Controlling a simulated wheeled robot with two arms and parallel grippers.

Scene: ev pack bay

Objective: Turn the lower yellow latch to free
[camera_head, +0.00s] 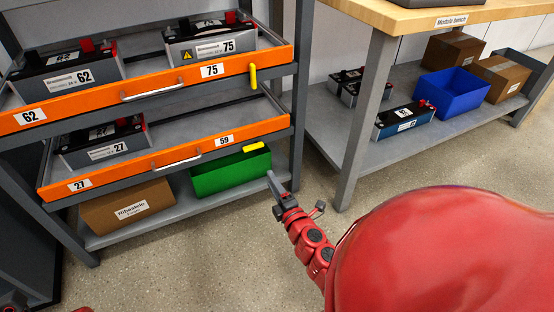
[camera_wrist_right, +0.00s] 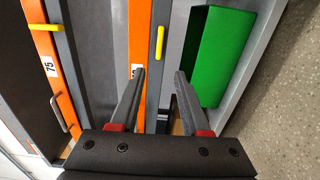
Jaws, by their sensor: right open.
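The lower yellow latch (camera_head: 253,147) lies level, along the right end of the lower orange drawer front (camera_head: 120,170). In the right wrist view the lower latch (camera_wrist_right: 160,42) lies beside the orange front, beyond my fingertips. The upper yellow latch (camera_head: 253,77) stands upright across the upper orange drawer front (camera_head: 135,92); it also shows in the right wrist view (camera_wrist_right: 42,27). My right gripper (camera_head: 273,179) is below and right of the lower latch, apart from it. In its wrist view my right gripper (camera_wrist_right: 160,75) is open and empty. My left gripper is not seen.
A green bin (camera_head: 230,172) and a cardboard box (camera_head: 130,207) sit on the shelf under the lower drawer. Battery modules stand in both drawers. A rack post (camera_head: 300,90) is right of the latches. A bench (camera_head: 355,110) stands further right, with open floor between.

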